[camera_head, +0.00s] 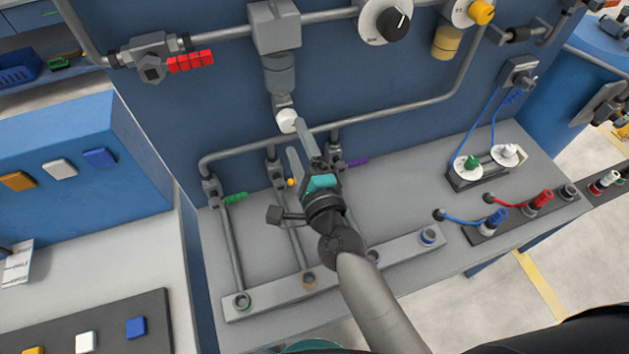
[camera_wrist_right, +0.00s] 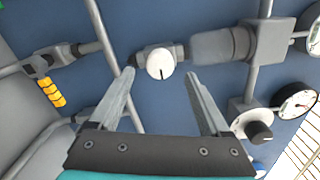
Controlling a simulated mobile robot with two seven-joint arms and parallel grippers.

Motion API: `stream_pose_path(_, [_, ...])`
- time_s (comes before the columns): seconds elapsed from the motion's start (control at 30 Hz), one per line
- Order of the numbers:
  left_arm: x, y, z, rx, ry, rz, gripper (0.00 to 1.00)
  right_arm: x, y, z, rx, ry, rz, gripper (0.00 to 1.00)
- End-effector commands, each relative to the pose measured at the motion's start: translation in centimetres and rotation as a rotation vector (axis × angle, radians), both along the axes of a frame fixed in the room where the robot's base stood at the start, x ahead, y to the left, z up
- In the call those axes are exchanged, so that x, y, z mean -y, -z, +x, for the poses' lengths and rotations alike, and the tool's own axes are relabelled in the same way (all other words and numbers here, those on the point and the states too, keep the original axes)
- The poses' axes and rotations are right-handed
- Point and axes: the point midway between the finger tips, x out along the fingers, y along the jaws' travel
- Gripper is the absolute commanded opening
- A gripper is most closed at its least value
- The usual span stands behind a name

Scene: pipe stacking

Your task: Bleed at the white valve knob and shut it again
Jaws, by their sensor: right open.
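The white valve knob (camera_head: 287,120) sits at the lower end of a grey cylindrical fitting (camera_head: 280,75) on the blue panel. In the right wrist view the knob (camera_wrist_right: 160,64) is a round white face with a short dark mark that stands nearly vertical. My right gripper (camera_head: 298,142) is open just in front of and below the knob. In the wrist view its two fingers lie to either side of the knob, with visible gaps; neither appears to touch it. My left gripper is not in view.
Grey pipes run around the knob. A red-handled valve (camera_head: 190,62) is at the left, a black dial knob (camera_head: 397,24) at the upper right. Green (camera_head: 235,198) and purple (camera_head: 357,162) handles sit below. Sockets with blue and red plugs (camera_head: 541,201) stand at the right.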

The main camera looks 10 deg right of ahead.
Motion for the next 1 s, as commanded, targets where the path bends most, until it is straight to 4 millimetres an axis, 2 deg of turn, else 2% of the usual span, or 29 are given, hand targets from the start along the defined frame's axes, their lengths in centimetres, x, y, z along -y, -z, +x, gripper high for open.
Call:
stream_pose_path(0.3, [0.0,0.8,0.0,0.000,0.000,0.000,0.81,1.1,0.2,-5.7,-0.003,-0.002,0.000,0.81])
stream_pose_path(0.5, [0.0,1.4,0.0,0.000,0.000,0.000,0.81,1.6,0.2,-8.6,-0.001,-0.002,0.000,0.81])
stream_pose_path(0.7, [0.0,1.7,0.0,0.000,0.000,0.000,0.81,1.9,0.1,-10.0,-0.001,-0.001,0.002,0.81])
stream_pose_path(1.0, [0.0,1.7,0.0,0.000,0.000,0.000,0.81,2.0,0.0,-10.3,0.000,-0.001,0.002,0.81])
